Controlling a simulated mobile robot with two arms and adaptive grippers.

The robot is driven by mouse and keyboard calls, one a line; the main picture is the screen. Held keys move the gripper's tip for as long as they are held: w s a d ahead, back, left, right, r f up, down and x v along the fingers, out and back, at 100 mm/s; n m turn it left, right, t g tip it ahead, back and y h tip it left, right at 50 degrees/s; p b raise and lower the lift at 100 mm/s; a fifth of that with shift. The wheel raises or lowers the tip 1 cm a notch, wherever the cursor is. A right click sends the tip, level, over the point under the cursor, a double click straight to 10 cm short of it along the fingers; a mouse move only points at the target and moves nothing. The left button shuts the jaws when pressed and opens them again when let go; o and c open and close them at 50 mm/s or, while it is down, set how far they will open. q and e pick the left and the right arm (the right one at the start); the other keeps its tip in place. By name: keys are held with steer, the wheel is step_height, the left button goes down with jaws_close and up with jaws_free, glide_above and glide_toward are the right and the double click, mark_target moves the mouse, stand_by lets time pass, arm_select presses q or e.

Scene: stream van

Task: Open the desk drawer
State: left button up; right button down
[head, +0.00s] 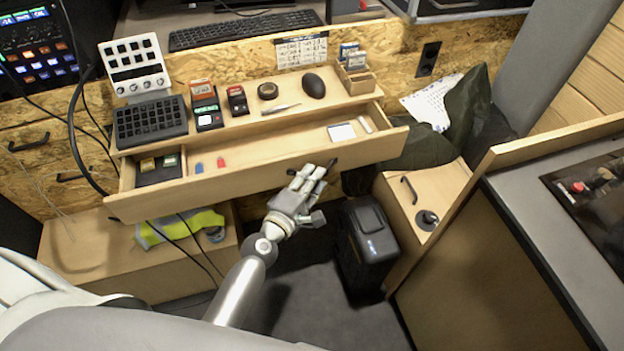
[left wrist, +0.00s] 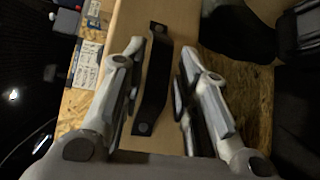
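The wooden desk drawer (head: 250,180) is pulled out from under the desk top in the head view, with its inside showing. My left gripper (head: 318,168) is at the right half of the drawer front, by its dark handle. In the left wrist view the black strap handle (left wrist: 153,80) lies between the two fingers of my left gripper (left wrist: 157,90). The fingers stand apart, with visible gaps beside the handle, closer on the left side. In the head view the fingers hide most of the handle. My right gripper is not in view.
The drawer holds a dark tray (head: 158,170), small blue and red sticks and a white card (head: 341,132). A black case (head: 367,240) stands on the floor right of my left arm. A low wooden cabinet (head: 425,200) stands at right. Cables hang at the drawer's left.

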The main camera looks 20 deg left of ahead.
arm_select(q)
steer(key=v, duration=1.2)
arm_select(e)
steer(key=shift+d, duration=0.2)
arm_select(q)
steer(key=shift+f, duration=0.15)
steer(key=s+a+f+m+g+y+p, duration=0.1)
steer(key=s+f+m+g, duration=0.4)
steer(key=f, duration=1)
steer(key=s+a+f+m+g, duration=0.1)
steer(key=s+f+m+g, duration=0.35)
steer(key=f, duration=1.05)
steer(key=s+a+f+m+g, duration=0.1)
steer(key=s+f+m, duration=0.2)
steer(key=s, duration=0.4)
steer(key=s+a+f+m+g+y, duration=0.1)
steer(key=s+a+f+m+g, duration=0.1)
steer(key=s+f+m, duration=0.2)
steer(key=s+a+f+m+g+y, duration=0.1)
steer(key=s+f, duration=0.5)
steer(key=s, duration=0.6)
steer(key=shift+s+a+f+m+g+p, duration=0.35)
steer(key=shift+m+g, duration=0.4)
steer(key=shift+m, duration=0.5)
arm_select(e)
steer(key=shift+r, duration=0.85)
